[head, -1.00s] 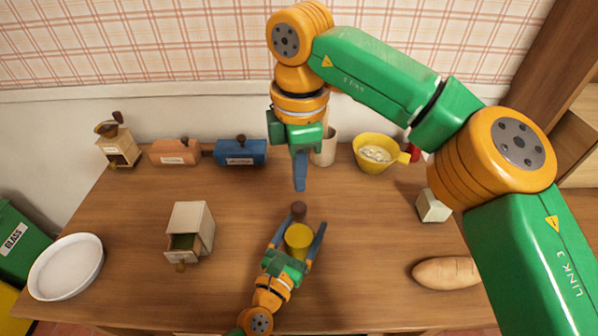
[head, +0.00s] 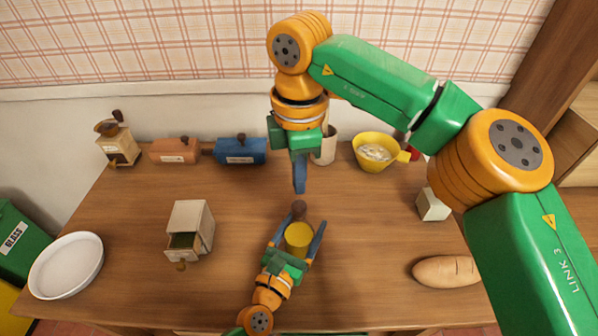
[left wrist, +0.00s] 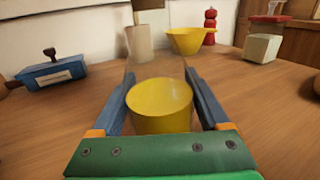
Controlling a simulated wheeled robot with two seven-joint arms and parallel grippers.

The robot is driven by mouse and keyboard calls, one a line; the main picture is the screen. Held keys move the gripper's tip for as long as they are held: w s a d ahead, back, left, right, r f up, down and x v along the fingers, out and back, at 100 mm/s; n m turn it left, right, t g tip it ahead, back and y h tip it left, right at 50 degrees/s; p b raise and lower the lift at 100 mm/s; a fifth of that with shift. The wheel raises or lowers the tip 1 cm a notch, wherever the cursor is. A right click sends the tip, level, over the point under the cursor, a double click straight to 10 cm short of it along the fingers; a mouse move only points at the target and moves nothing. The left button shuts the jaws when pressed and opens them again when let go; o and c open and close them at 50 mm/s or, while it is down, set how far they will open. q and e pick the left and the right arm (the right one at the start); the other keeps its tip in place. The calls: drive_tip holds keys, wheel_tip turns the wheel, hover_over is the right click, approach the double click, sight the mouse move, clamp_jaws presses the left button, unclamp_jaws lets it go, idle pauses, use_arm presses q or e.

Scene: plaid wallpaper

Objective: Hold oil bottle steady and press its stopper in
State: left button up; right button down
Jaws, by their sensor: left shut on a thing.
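The oil bottle (head: 298,236) stands on the table, a clear vessel with yellow oil low inside. Its brown stopper (head: 299,208) shows at the top in the head view. My left gripper (head: 305,232) is shut on the bottle, one blue finger on each side. In the left wrist view the yellow oil (left wrist: 160,100) fills the space between the fingers; the clear glass above is faint and the stopper does not show clearly. My right gripper (head: 299,188) points down just above the stopper in the head view, apparently apart from it. Its fingers overlap into one blue bar.
A small drawer box (head: 193,228) stands left of the bottle. A blue box (head: 240,152), a beige cup (head: 326,148) and a yellow bowl (head: 374,153) line the back. Table around the bottle is clear.

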sight(299, 205)
drive_tip(key=shift+f, duration=2.1)
drive_tip(key=shift+r, duration=0.1)
wheel_tip(299, 205, up, 7)
idle(0.4)
